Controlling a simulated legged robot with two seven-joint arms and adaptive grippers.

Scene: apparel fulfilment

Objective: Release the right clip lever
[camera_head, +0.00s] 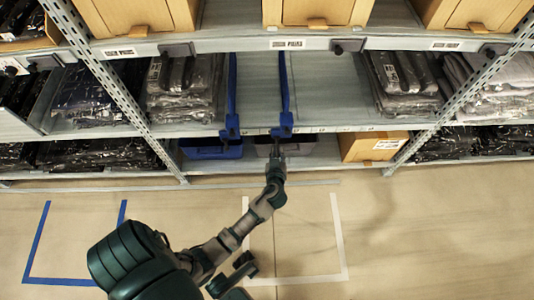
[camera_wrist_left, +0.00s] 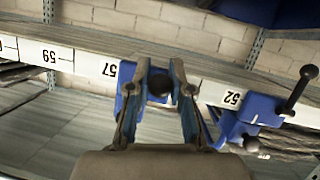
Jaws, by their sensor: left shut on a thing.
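Two blue divider bars run front to back on the middle shelf, each ending in a blue clip at the shelf's front edge: a left clip (camera_head: 231,128) and a right clip (camera_head: 283,126). My left gripper (camera_head: 277,160) is at the right clip, just below the shelf edge. In the left wrist view its two fingers (camera_wrist_left: 158,95) are around the dark round knob of the clip lever (camera_wrist_left: 158,83), shut on it. Part of the right clip is hidden behind the fingers. The left clip (camera_wrist_left: 250,115) shows with its black ball-ended lever (camera_wrist_left: 300,88). My right gripper is not in view.
Bagged garments (camera_head: 183,88) lie left of the bars, and more bagged garments (camera_head: 403,80) lie to the right. A blue bin (camera_head: 210,149) and a cardboard box (camera_head: 370,146) stand below. White tape (camera_head: 340,240) marks the floor.

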